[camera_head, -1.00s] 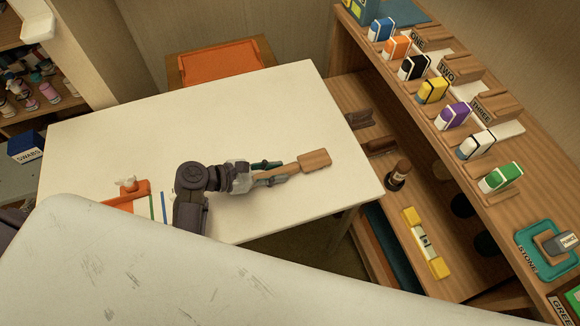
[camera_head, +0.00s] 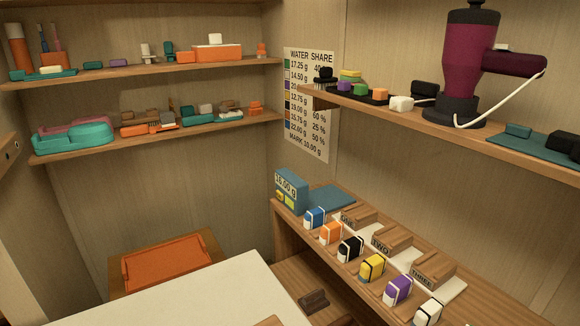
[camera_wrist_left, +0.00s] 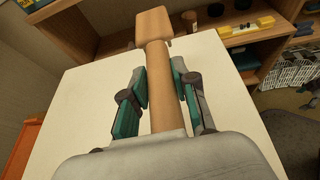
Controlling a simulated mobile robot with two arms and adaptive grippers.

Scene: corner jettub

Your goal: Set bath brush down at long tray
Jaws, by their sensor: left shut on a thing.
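The bath brush (camera_wrist_left: 158,90) is wooden, with a long handle and a blocky head (camera_wrist_left: 152,27) pointing away from the wrist. My left gripper (camera_wrist_left: 160,68) is shut on its handle, with teal-padded fingers on both sides. The brush is over the white table (camera_wrist_left: 90,100). A small brown piece at the bottom edge of the head view may be its head. Several trays show, and I cannot tell which is the long tray: an orange tray (camera_head: 165,263) on a low wooden stand, and a dark tray (camera_head: 376,98) on the right upper shelf. My right gripper is not in view.
Two left wall shelves hold small items and trays, including a teal one (camera_head: 75,135). The right counter carries several coloured blocks (camera_head: 371,266) and wooden holders (camera_head: 394,240). A maroon grinder (camera_head: 470,65) stands on the right shelf. The white table's visible corner (camera_head: 215,295) is clear.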

